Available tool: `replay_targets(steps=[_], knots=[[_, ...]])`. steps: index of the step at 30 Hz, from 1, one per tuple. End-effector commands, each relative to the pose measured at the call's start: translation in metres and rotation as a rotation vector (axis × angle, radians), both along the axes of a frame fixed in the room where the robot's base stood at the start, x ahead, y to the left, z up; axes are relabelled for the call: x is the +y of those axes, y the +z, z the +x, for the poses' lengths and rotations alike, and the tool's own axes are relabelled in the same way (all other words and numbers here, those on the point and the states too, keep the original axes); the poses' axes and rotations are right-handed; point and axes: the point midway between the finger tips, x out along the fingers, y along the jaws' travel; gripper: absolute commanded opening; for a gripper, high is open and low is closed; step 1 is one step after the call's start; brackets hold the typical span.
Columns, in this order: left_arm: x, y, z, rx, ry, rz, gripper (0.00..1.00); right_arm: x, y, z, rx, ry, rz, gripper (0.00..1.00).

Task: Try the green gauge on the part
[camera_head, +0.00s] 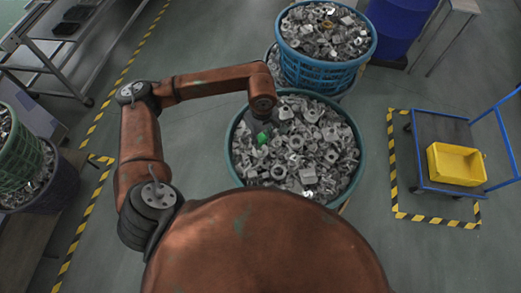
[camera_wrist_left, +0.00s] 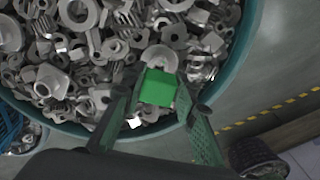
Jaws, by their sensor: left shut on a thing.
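The green gauge (camera_head: 262,138) is a small bright green block at the left side of a teal tub (camera_head: 362,150) full of grey metal parts. My left gripper (camera_head: 264,124) reaches down over the tub, mostly hidden by its own wrist in the head view. In the left wrist view, the gauge (camera_wrist_left: 158,88) sits between the two fingers of my left gripper (camera_wrist_left: 157,96), which is shut on it. A rounded grey part (camera_wrist_left: 159,56) lies right past the gauge; I cannot tell whether they touch. My right gripper is not in view.
A blue basket (camera_head: 318,73) of metal parts stands behind the tub, with a blue drum (camera_head: 398,30) beyond. A blue cart (camera_head: 440,135) with a yellow bin (camera_head: 456,163) stands right. A green basket (camera_head: 22,160) stands left. Floor between tub and cart is clear.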

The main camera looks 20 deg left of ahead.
Motion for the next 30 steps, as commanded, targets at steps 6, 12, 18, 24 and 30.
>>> replay_targets(steps=[6, 12, 18, 24, 30], knots=[[0.0, 0.001, 0.0, 0.0, 0.0, 0.0, 0.02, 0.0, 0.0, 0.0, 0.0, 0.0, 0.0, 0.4], [0.0, 0.014, 0.0, -0.001, 0.0, -0.001, 0.02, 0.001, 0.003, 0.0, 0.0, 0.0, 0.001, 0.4], [0.0, 0.033, 0.0, -0.001, 0.0, 0.0, 0.02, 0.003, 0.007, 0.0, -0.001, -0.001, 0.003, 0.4], [0.0, 0.04, 0.0, 0.001, 0.0, 0.001, 0.02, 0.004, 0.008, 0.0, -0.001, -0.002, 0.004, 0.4], [0.0, 0.04, 0.0, 0.001, 0.0, 0.001, 0.02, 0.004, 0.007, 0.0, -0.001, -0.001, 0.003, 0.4]])
